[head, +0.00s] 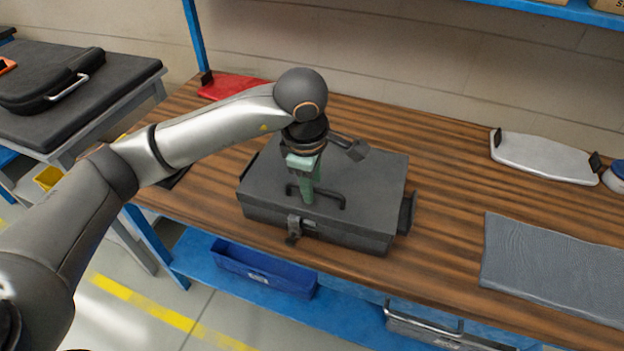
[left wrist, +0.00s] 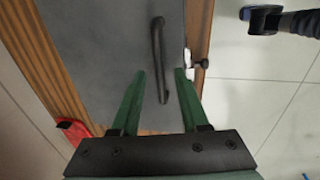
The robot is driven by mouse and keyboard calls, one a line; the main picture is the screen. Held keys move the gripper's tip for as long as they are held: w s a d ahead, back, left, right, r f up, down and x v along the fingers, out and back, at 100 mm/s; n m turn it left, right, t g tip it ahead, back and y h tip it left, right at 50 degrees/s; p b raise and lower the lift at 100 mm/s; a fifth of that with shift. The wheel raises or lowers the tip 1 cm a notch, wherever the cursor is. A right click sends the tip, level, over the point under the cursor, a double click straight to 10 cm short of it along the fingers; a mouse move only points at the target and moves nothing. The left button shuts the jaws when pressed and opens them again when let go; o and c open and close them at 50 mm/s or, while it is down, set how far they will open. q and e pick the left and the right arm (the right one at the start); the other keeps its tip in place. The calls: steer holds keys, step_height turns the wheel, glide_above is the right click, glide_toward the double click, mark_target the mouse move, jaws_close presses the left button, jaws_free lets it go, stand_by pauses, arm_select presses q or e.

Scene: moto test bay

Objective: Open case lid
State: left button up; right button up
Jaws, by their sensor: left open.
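A dark grey case (head: 370,180) stands on the wooden workbench with its lid (head: 270,174) shut. A black handle (head: 334,200) is on the lid, and a latch (head: 294,226) hangs on the front side. My left gripper (head: 308,198) points down over the lid at the handle. In the left wrist view its green fingers (left wrist: 160,84) are open, with the handle (left wrist: 157,50) between and just beyond the tips. The latch (left wrist: 200,64) shows at the case edge, right of the fingers. I cannot tell whether a finger touches the handle. My right gripper is not in view.
A grey mat (head: 550,268) and a white tray-like board (head: 543,158) lie to the right on the bench. A red item (head: 230,87) lies behind the case. A blue bin (head: 262,270) sits on the shelf below. Bench between case and mat is clear.

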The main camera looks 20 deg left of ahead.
arm_select(q)
steer(key=shift+c, duration=0.4)
jaws_close()
stand_by(0.9)
